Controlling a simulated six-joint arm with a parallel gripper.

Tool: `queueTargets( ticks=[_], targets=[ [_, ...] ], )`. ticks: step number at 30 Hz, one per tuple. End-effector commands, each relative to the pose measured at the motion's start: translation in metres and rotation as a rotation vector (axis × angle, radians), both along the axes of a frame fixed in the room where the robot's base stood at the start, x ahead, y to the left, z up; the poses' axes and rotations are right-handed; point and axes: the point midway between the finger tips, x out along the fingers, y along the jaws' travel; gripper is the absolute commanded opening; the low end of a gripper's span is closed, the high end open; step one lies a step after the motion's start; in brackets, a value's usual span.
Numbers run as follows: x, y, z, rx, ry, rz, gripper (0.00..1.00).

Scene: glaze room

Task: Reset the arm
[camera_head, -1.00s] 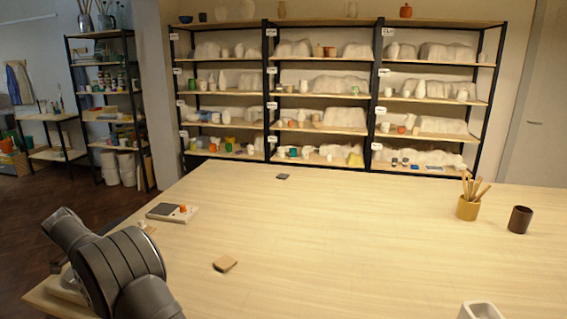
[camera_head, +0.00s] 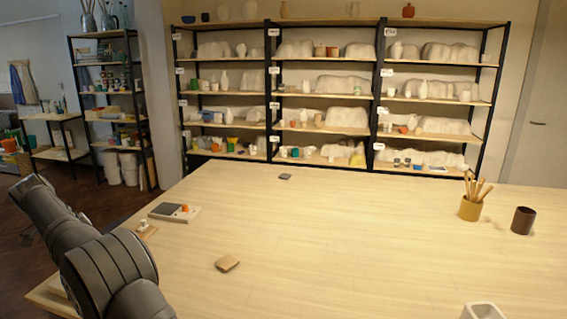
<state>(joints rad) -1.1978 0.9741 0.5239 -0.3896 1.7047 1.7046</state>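My arm's dark grey links stand at the lower left, over the table's left edge, with the upper link leaning up and to the left. My gripper cannot be made out in this view, so its fingers and anything in them are hidden. The wooden table (camera_head: 350,240) fills the front of the view. Near my arm lie a flat scale-like device (camera_head: 170,210) with a small orange piece (camera_head: 184,208) on it, and a small white item (camera_head: 143,225) on a wooden square.
A tan block (camera_head: 228,263) and a small dark square (camera_head: 285,177) lie on the table. At the right stand a yellow pot of wooden tools (camera_head: 470,209), a brown cup (camera_head: 522,220) and a white container (camera_head: 483,311). The table's middle is clear. Shelves stand behind.

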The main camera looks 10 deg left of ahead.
Motion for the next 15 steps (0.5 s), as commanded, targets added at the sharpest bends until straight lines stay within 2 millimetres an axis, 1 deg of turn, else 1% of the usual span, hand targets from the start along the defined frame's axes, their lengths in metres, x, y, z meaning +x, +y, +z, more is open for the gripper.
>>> queueTargets(
  ticks=[1,6,13,14,15],
  targets=[
    [-0.004,0.003,0.01,0.004,-0.001,0.002,0.45],
    [-0.012,0.008,0.034,0.001,-0.001,0.002,0.45],
    [-0.021,0.013,0.057,0.002,-0.001,0.001,0.45],
    [-0.022,0.013,0.06,0.0,0.0,0.001,0.45],
    [-0.021,0.012,0.059,-0.002,0.001,0.0,0.45]
  ],
)
